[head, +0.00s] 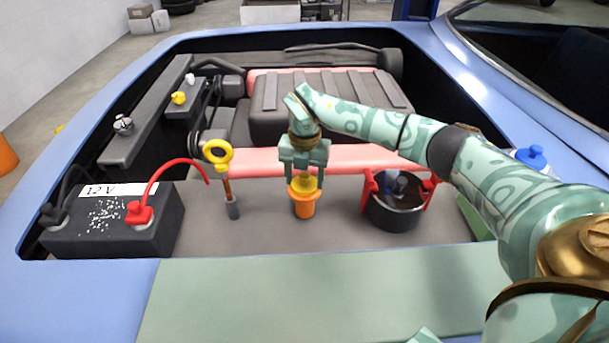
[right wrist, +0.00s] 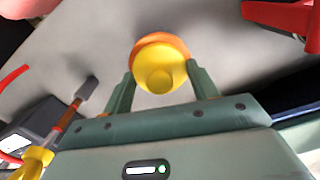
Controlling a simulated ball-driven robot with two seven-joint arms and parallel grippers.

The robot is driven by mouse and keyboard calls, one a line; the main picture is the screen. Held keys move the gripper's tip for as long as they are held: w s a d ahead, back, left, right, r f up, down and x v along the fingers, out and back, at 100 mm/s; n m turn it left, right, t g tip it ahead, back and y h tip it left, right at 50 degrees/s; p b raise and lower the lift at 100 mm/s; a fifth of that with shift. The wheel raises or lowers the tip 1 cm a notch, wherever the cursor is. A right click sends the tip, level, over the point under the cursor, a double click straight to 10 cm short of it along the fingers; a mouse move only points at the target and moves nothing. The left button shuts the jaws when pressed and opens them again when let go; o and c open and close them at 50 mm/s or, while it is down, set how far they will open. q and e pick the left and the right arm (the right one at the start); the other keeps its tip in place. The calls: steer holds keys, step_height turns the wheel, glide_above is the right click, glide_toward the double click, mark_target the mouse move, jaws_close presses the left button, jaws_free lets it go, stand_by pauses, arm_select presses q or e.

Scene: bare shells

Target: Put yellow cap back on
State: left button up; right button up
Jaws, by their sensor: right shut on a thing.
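The yellow cap (head: 304,184) is at the top of an orange filler neck (head: 303,208) in the middle of the engine bay. My right gripper (head: 303,172) points down over it and is shut on the cap. In the right wrist view the yellow cap (right wrist: 160,76) lies between the two fingertips, with the orange rim (right wrist: 157,39) showing behind it. I cannot tell whether the cap is fully seated. My left gripper is not in view.
A dipstick with a yellow ring handle (head: 217,152) stands left of the neck. A black battery (head: 115,225) with a red cable is farther left. A dark round pot with red brackets (head: 394,212) stands close on the right. A green mat (head: 310,290) covers the front edge.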

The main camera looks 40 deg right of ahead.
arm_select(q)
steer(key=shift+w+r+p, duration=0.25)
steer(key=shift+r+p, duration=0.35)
arm_select(e)
steer(key=shift+r, duration=0.15)
stand_by(0.6)
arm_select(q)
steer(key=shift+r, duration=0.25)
arm_select(e)
steer(key=shift+f, duration=0.25)
stand_by(0.6)
arm_select(q)
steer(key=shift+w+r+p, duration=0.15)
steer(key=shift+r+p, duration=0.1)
steer(key=shift+p, duration=0.3)
arm_select(e)
steer(key=o, duration=1.5)
steer(key=shift+r+p, duration=3)
steer(key=shift+r, duration=0.6)
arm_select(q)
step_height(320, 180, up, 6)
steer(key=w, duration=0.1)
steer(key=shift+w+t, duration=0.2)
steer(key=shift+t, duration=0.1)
